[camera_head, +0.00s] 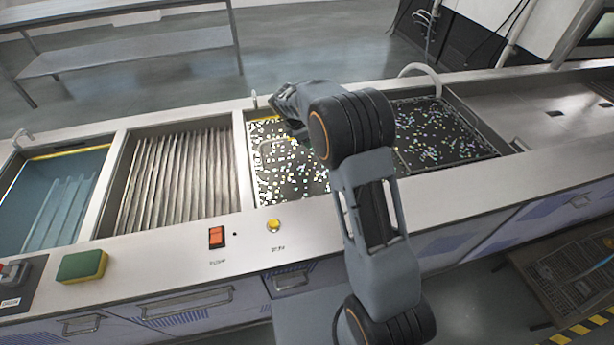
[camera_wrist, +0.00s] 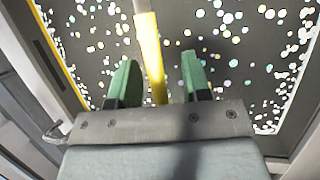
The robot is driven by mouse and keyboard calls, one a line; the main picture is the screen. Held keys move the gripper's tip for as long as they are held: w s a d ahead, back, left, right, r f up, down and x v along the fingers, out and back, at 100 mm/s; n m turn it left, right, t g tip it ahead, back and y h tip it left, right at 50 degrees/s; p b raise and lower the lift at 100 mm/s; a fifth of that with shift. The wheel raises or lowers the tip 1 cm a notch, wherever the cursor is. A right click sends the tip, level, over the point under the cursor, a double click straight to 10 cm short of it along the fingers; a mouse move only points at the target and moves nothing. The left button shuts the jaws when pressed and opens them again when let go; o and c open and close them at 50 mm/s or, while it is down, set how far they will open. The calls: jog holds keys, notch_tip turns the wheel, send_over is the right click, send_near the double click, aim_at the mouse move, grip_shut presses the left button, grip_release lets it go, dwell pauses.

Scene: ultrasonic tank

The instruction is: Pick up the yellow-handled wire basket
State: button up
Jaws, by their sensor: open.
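In the wrist view a yellow bar (camera_wrist: 150,45), which looks like the basket's handle, runs down the picture between my gripper's two green fingers. My gripper (camera_wrist: 158,62) is open, with one finger on each side of the bar and a visible gap at both sides. I cannot tell how deep the bar sits between the fingers. In the head view my arm reaches over the speckled middle tank (camera_head: 285,185) and hides the fingertips and the handle. The basket's wire body is not clearly visible against the dark, speckled tank.
A yellow strip (camera_wrist: 56,50) lines the tank's edge in the wrist view. Left of the middle tank are a ribbed tank (camera_head: 180,170) and a blue liquid tank (camera_head: 60,200). An orange switch (camera_head: 216,237), a yellow button (camera_head: 273,225) and a sponge (camera_head: 82,266) are on the front ledge.

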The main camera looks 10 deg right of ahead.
grip_shut()
dwell(0.4)
jog(key=shift+r, duration=0.1)
notch_tip(320, 180, up, 11)
jog(key=shift+f+p, duration=0.15)
jog(key=shift+p, duration=0.2)
notch_tip(320, 180, up, 13)
jog(key=p, duration=1.2)
dwell(0.3)
